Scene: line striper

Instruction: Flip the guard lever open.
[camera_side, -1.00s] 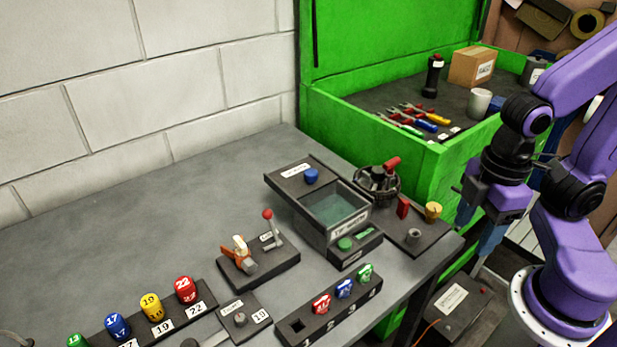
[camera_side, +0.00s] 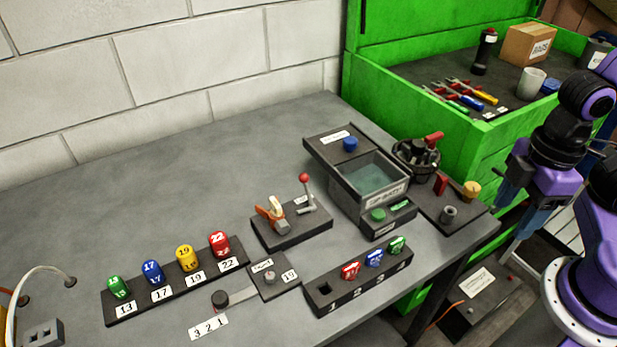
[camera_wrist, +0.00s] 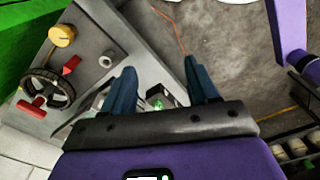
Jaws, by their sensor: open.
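A small black block (camera_side: 291,232) on the grey bench carries two lever-like parts in the side view. One is an orange part with a cream handle (camera_side: 275,207), standing up at the left. The other is a thin metal lever with a red ball (camera_side: 305,178), upright at the right. A label there is too small to read, so I cannot tell for sure which is the guard lever. My gripper (camera_side: 519,212) is open and empty, pointing down beyond the bench's right edge, well right of both parts. Its two blue fingers show apart in the wrist view (camera_wrist: 160,78).
A dark box with a clear window (camera_side: 372,176) stands right of the block. A handwheel (camera_side: 416,158) and yellow knob (camera_side: 471,190) lie nearer my gripper. Numbered-peg racks (camera_side: 360,287) line the front. A green tool chest (camera_side: 440,130) stands behind. The bench's back left is clear.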

